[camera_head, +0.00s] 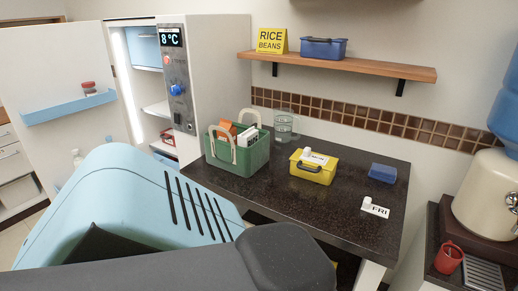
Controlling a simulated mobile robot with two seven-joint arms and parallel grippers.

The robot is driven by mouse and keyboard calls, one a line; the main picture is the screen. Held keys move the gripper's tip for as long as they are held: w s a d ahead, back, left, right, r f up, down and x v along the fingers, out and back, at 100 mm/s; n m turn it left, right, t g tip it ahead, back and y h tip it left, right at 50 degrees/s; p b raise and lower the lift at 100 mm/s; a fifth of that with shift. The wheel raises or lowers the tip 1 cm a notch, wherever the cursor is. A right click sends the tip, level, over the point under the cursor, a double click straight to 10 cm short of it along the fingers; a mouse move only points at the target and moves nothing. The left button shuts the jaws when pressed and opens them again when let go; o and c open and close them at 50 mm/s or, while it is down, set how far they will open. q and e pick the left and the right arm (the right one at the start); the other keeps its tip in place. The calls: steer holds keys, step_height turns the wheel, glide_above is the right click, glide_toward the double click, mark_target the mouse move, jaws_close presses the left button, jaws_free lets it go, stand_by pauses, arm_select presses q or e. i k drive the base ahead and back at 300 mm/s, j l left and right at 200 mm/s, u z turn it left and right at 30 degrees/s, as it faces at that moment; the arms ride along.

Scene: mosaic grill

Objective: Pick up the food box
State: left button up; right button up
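Which box is the food box is not marked. A yellow box (314,169) with a dark front handle and a white label card (315,158) on its lid sits on the dark counter. A blue box (323,48) of similar shape, with a handle, stands on the wooden wall shelf. A smaller plain blue box (382,173) lies on the counter, right of the yellow one.
A green basket (237,157) with items stands left of the yellow box, a clear jar (286,127) behind. A "FRI" card (375,208) lies near the counter's right edge. The fridge (180,90) stands open at left. The counter's front is clear. The wall shelf (345,65) overhangs the back.

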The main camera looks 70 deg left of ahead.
mark_target(325, 177)
steer(key=u, duration=1.55)
